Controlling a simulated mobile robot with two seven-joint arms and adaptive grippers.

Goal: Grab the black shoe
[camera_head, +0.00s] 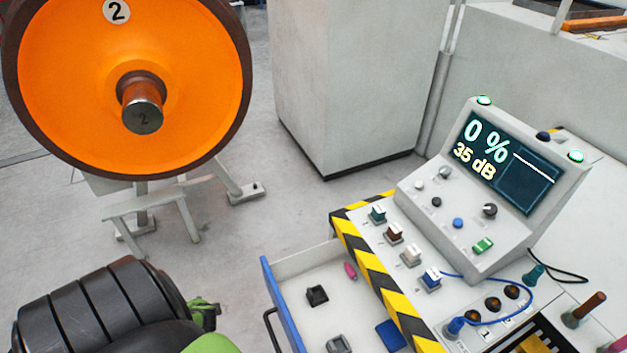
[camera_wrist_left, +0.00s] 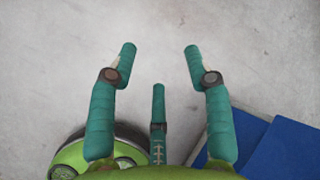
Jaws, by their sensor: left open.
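A small black block-like piece, which looks like the black shoe (camera_head: 317,295), lies on the pale floor of the open drawer (camera_head: 290,268) in the head view. My left gripper (camera_wrist_left: 160,52) shows in the left wrist view with its teal fingers spread apart and nothing between them. Bare grey floor lies beyond the fingertips. In the head view my left arm comes in at the lower left, apart from the drawer; its fingertips cannot be made out there. The shoe cannot be seen in the left wrist view. My right gripper is not in view.
The drawer also holds a pink piece (camera_head: 350,270), a grey piece (camera_head: 338,344) and a blue piece (camera_head: 391,335). A striped bench edge (camera_head: 383,281) and a display console (camera_head: 490,195) stand right of it. An orange wheel (camera_head: 70,80) stands upper left.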

